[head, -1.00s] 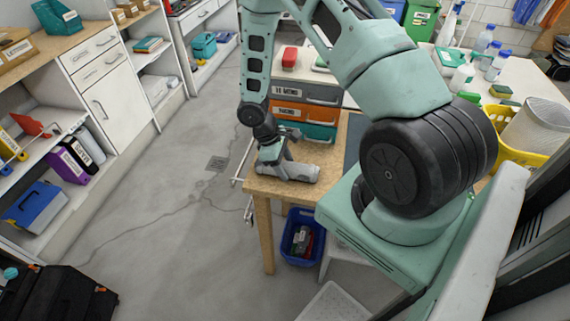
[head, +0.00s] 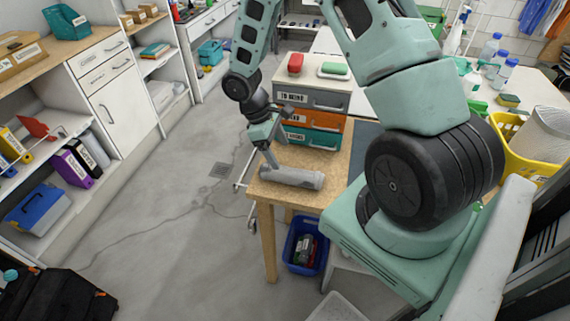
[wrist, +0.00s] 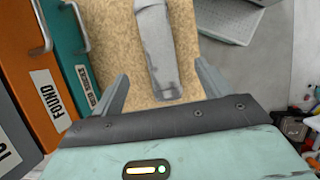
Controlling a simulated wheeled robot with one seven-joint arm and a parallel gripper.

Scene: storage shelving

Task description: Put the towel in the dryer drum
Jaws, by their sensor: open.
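A grey rolled cloth, which looks like the towel (head: 292,178), lies on the front part of a wooden tabletop (head: 325,160). In the wrist view the towel (wrist: 155,45) lies lengthwise, its near end pointing between my fingers. My gripper (head: 268,158) is at the left end of the towel in the head view. In the wrist view my gripper (wrist: 163,85) is open, with one finger on each side of the towel's line and nothing held. Whether the fingers touch the towel cannot be told. I cannot make out a dryer drum in either view.
Stacked grey, orange (head: 300,118) and teal drawers stand on the table behind my gripper. A blue bin (head: 304,250) is under the table. A yellow basket (head: 525,150) is at the right. Shelving (head: 105,85) lines the left, with open floor (head: 180,230) between.

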